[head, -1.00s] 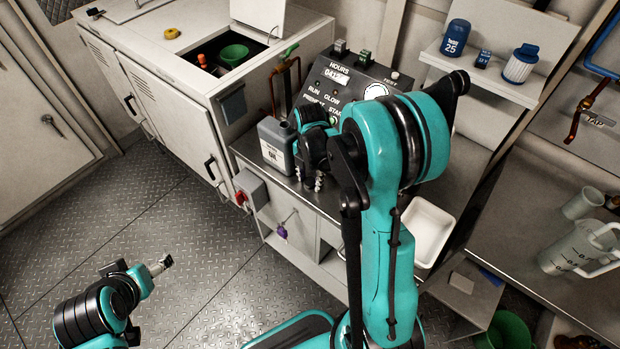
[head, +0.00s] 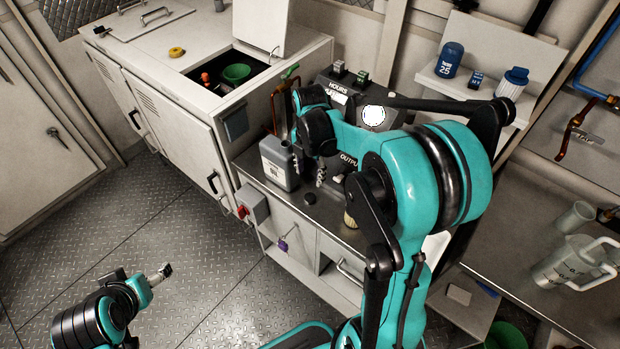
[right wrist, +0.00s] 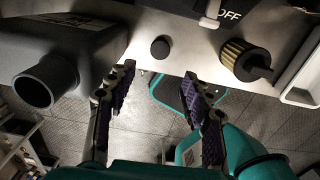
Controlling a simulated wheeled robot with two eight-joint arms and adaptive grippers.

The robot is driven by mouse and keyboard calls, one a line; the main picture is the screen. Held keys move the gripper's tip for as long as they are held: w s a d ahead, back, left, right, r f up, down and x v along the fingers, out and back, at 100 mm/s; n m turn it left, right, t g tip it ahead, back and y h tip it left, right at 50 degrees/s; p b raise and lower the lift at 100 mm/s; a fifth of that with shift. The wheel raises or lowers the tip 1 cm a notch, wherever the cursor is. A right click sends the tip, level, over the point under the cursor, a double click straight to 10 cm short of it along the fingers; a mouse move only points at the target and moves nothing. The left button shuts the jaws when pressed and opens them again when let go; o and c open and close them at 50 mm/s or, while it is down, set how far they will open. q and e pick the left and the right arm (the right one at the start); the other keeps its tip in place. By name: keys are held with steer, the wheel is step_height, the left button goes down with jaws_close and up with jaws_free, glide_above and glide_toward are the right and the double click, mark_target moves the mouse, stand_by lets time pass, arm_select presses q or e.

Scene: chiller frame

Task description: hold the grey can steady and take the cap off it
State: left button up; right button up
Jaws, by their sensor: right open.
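The grey can (head: 279,166) stands upright on the metal counter, with a white label on its front. In the right wrist view, the can (right wrist: 75,52) fills the left side, and its neck shows a dark open mouth with no cap on it. A small round black cap (head: 309,199) lies on the counter to the right of the can; it also shows in the right wrist view (right wrist: 160,49). My right gripper (head: 320,178) is open and empty beside the can, its jaws (right wrist: 157,85) apart. My left gripper (head: 163,272) is low over the floor, away from the counter; its jaws are too small to read.
The control panel (head: 335,95) stands behind the can.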

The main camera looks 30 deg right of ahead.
steer(key=s+a+r+m+t, duration=0.4)
steer(key=s+a+r+m, duration=0.25)
steer(key=m, duration=0.45)
steer(key=s+a+f+m+t+b, duration=0.2)
steer(key=s+m, duration=0.4)
steer(key=m, duration=0.5)
steer(key=shift+s+a+f+m+t+b, duration=0.35)
steer(key=shift+a+t+b, duration=0.25)
steer(key=shift+a+b, duration=0.25)
